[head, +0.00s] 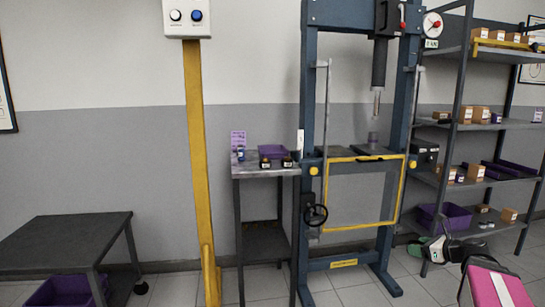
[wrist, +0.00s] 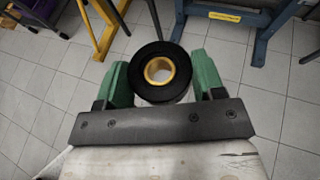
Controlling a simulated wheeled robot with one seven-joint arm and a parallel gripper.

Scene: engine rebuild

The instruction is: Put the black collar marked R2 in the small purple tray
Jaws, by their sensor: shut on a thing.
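A black collar (wrist: 158,93) with a brass-coloured inner ring sits between the two green fingers of my gripper (wrist: 160,76) in the wrist view. The gripper is shut on it. No R2 mark can be read on it from here. In the head view my gripper (head: 432,249) is at the lower right, in front of the shelf rack, with the collar not clear to make out. The small purple tray (head: 272,151) stands on the small grey table left of the press, well away from my gripper.
Two dark labelled parts (head: 265,164) stand at the table's front edge, before the tray. A purple sign (head: 238,138) and a small blue-black item are at its left. The blue press (head: 308,90) and yellow post (head: 196,150) flank the table. Larger purple bins (head: 443,216) sit on the rack.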

